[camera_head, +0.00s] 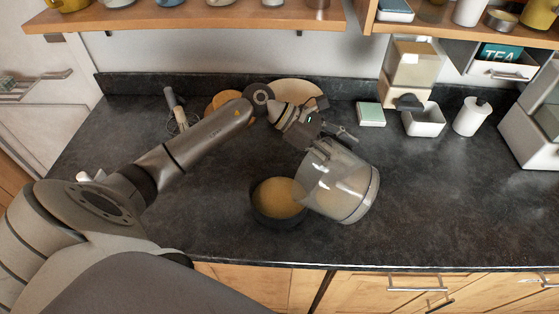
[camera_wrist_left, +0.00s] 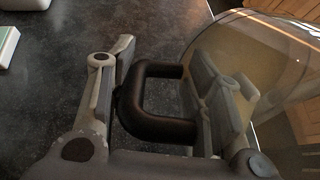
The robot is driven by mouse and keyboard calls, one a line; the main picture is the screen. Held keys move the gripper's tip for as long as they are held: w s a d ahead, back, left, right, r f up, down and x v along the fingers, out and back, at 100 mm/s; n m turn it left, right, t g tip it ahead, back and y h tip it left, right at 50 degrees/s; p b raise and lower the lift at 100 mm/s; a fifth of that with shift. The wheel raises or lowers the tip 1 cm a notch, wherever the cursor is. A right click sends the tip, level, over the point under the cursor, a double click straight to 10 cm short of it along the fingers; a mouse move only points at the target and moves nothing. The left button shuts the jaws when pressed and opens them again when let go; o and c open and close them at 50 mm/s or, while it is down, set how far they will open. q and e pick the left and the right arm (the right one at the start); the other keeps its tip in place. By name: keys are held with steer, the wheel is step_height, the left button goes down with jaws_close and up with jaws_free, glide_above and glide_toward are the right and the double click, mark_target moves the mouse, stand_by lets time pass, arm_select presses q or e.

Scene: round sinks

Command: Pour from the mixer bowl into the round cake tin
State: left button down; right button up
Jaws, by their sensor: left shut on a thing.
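The clear mixer bowl (camera_head: 345,188) is tilted, with its mouth toward the left beside and over the right edge of the round cake tin (camera_head: 264,213). The dark tin stands on the counter with yellowish batter (camera_head: 278,197) in it. My left gripper (camera_head: 326,136) is shut on the bowl at its upper side. In the left wrist view my fingers (camera_wrist_left: 165,88) are around the bowl's dark handle (camera_wrist_left: 150,130), and the clear bowl wall (camera_wrist_left: 265,60) shows at the right with a yellowish tint. Whether batter is flowing cannot be told. My right gripper is out of view.
Behind my left arm stand a round wooden board (camera_head: 222,99) and a pale plate (camera_head: 297,90) by the wall. A green-white box (camera_head: 370,114), a white tub (camera_head: 424,121) and a white canister (camera_head: 471,117) stand at the back right. The counter's right front is clear.

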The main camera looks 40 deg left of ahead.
arm_select(q)
steer(key=y, duration=0.1)
steer(key=g+y, duration=0.1)
steer(key=y, duration=0.1)
steer(key=d+y, duration=0.1)
steer(key=shift+w+d+f+g+y, duration=0.1)
steer(key=shift+w+f+g+y, duration=0.2)
steer(key=shift+f+y, duration=0.1)
steer(key=d+f+y, duration=0.1)
steer(key=d+f+g+y, duration=0.1)
steer(key=f+y, duration=0.1)
steer(key=w+d+f+y, duration=0.1)
steer(key=f, duration=0.1)
steer(key=shift+d+g+y, duration=0.1)
steer(key=shift+g+y, duration=0.3)
steer(key=shift+w+d+f+g+y, duration=0.1)
steer(key=shift+d+f+g+y, duration=0.15)
steer(key=shift+y, duration=0.25)
steer(key=shift+f+g+y, duration=0.15)
steer(key=shift+f+y, duration=0.2)
steer(key=shift+y, duration=0.15)
